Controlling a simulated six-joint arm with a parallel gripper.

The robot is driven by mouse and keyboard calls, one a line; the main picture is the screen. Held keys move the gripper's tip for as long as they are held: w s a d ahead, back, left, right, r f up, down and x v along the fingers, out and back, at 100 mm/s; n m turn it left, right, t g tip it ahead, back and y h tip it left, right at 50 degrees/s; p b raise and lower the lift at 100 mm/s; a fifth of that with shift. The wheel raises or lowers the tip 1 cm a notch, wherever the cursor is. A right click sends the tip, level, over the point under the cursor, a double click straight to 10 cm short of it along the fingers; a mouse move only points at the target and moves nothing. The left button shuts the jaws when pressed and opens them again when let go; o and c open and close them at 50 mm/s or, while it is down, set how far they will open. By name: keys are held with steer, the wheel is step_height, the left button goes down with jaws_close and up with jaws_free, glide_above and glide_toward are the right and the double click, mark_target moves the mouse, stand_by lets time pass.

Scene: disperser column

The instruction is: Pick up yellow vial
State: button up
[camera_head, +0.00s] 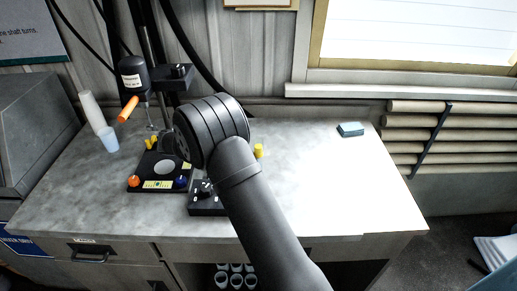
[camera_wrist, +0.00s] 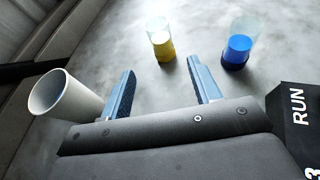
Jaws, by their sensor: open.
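The yellow vial (camera_wrist: 164,48) stands in the wrist view, clear at the top and yellow at the bottom. It lies beyond my gripper (camera_wrist: 163,78), roughly in line with the gap between the two blue-grey fingers. My gripper is open and empty, and the fingers do not appear to touch the vial. In the head view my arm hides the gripper. A small yellow piece (camera_head: 258,151) shows just right of my arm there; I cannot tell for sure that it is the same vial.
A blue vial (camera_wrist: 237,50) stands right of the yellow one. A white cup (camera_wrist: 62,98) is near the left finger, and a black box marked RUN (camera_wrist: 295,115) is at the right. The disperser stand (camera_head: 150,60) is at the back left. The worktop's right side (camera_head: 340,185) is mostly clear.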

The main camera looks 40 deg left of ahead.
mark_target(259, 148)
steer(key=x, duration=0.6)
steer(key=shift+d+x, duration=0.2)
steer(key=shift+x, duration=2.65)
steer(key=shift+r, duration=0.25)
steer(key=c, duration=1.1)
steer(key=shift+o, duration=0.2)
